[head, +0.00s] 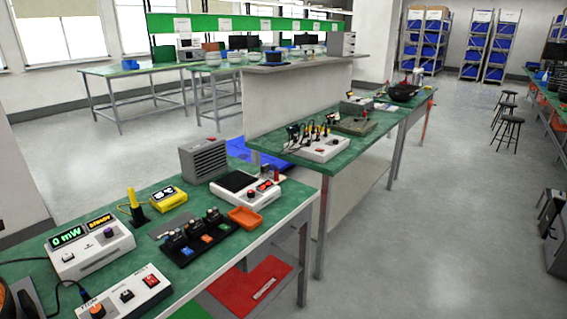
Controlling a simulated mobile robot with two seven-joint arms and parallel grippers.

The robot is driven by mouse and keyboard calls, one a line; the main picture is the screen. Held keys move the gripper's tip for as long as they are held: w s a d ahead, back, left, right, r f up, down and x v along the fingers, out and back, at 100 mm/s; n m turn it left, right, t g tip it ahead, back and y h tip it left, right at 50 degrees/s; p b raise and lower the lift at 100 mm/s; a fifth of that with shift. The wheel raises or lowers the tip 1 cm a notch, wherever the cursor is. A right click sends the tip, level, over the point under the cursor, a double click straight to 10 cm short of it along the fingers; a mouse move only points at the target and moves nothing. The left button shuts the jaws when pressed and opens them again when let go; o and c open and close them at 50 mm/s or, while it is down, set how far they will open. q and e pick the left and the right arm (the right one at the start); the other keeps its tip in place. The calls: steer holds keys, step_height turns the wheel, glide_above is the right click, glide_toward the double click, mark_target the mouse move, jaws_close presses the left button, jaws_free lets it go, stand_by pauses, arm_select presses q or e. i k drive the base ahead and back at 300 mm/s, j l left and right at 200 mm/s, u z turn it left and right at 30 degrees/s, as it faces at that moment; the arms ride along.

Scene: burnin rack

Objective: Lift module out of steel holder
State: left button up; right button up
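A black board (183,249) lies on the green-topped bench (130,213) at the lower left. Several small dark metallic holders (174,240) stand along its back side, with blue and orange pieces in front of them. I cannot tell at this size which holder is the steel one or whether a module sits in it. A grey finned metal box (204,160) stands behind the board. Neither of my grippers is in view.
Around the board stand a meter reading "0 mW" (91,246), a switch box (124,297), a yellow meter (169,198), a white device with a dark plate (247,189) and an orange tray (245,217). A red mat (255,287) lies below the bench.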

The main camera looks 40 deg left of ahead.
mark_target(265, 169)
steer(key=i+l+u, duration=0.1)
steer(key=i+u, duration=0.2)
steer(key=i, duration=0.25)
steer(key=i+l+u, duration=0.3)
steer(key=i, duration=0.25)
steer(key=i+l+u, duration=0.2)
steer(key=i+u, duration=0.15)
steer(key=u, duration=0.15)
steer(key=i+l+u, duration=0.25)
steer(key=u, duration=0.2)
steer(key=i+l+u, duration=0.2)
steer(key=l+u, duration=0.3)
steer(key=i+l+u, duration=0.15)
steer(key=l+u, duration=0.85)
steer(key=i+j, duration=0.05)
